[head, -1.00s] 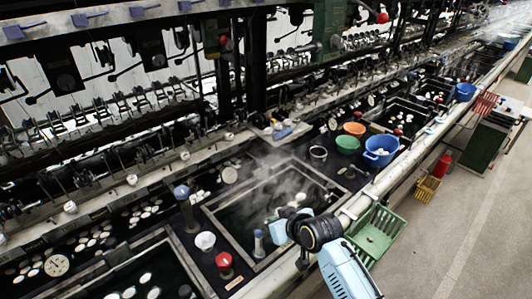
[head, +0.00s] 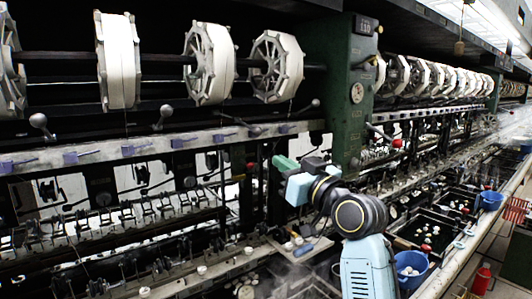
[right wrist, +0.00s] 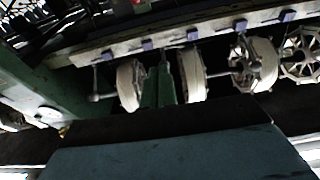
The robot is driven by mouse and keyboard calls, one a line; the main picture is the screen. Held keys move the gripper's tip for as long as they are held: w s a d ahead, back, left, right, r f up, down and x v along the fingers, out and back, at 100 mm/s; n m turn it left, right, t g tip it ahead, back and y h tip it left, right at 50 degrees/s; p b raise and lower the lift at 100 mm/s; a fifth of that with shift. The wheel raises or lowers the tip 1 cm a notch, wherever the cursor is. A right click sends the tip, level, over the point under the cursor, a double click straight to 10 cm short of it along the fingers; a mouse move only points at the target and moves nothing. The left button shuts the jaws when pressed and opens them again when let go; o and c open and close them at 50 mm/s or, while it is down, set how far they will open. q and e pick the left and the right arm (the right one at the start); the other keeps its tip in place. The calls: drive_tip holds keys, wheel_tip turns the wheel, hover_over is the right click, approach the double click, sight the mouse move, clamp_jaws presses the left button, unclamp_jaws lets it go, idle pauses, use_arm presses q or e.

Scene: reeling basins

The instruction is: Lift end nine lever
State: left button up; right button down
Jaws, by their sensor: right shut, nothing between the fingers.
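Several levers with grey ball knobs stick out below the white reels, among them one at far left (head: 38,120), one near the middle (head: 165,112) and one beside the green post (head: 315,104). I cannot tell which one is end nine's lever. My right gripper (head: 284,163) is raised in front of the machine, below the clip rail and left of the green post. It is shut and empty, apart from the levers. In the right wrist view its green fingers (right wrist: 160,88) stand before the reels, with a lever knob (right wrist: 94,97) to their left. My left gripper is not in view.
White reels (head: 210,62) hang above a pale rail (head: 130,150) with purple clips. The green post (head: 342,90) stands close to the right gripper. Basins and a blue bucket (head: 411,268) lie at the lower right. The walkway at right is mostly clear.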

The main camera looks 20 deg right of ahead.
sight(259, 135)
drive_tip(key=x, duration=1)
drive_tip(key=shift+p, duration=0.35)
drive_tip(key=shift+r+p, duration=0.4)
drive_tip(key=shift+r+p, duration=0.9)
drive_tip(key=shift+r, duration=0.2)
drive_tip(key=shift+f, duration=0.1)
